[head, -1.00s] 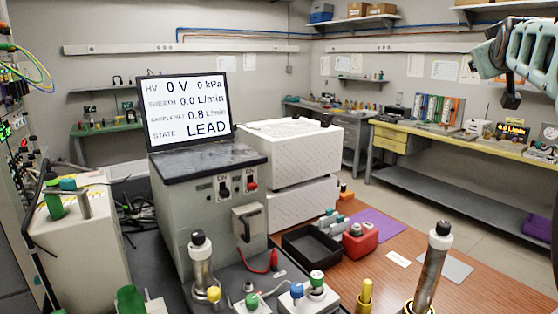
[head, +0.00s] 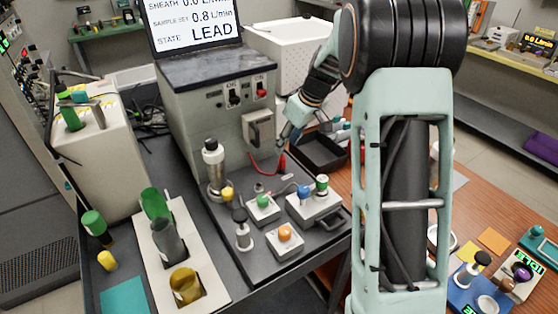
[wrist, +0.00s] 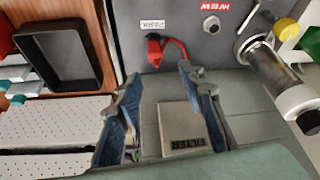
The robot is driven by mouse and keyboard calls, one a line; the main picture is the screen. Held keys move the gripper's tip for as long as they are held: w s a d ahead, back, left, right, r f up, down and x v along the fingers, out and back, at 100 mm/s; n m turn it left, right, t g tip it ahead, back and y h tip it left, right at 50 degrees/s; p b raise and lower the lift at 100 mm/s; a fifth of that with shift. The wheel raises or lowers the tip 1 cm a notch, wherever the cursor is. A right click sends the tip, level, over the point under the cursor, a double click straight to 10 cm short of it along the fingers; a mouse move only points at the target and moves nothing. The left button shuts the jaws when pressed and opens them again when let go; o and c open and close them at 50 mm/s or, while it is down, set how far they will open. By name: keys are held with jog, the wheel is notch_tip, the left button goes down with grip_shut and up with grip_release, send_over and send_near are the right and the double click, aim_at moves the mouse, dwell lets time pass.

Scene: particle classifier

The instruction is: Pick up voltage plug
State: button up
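The voltage plug, which I take to be the red plug (wrist: 155,50) on a red cable, stands by a small white label on the dark grey deck in the wrist view. The red plug also shows in the head view (head: 282,164), in front of the grey cabinet. My gripper (wrist: 161,78) is open and empty, with its two blue fingers spread just short of the plug and not around it. In the head view my gripper (head: 286,138) is small and partly hidden, close to the cabinet's front and just above the plug.
The grey cabinet (head: 205,120) with a screen stands behind the deck. A black tray (head: 318,153) lies to the right of the plug. A metal cylinder (wrist: 270,70) with a yellow knob stands right in the wrist view.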

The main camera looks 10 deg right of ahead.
aim_at(282, 157)
jog(key=x, duration=0.8)
jog(key=shift+d+f+p, duration=0.25)
jog(key=shift+d+p, duration=0.1)
grip_shut()
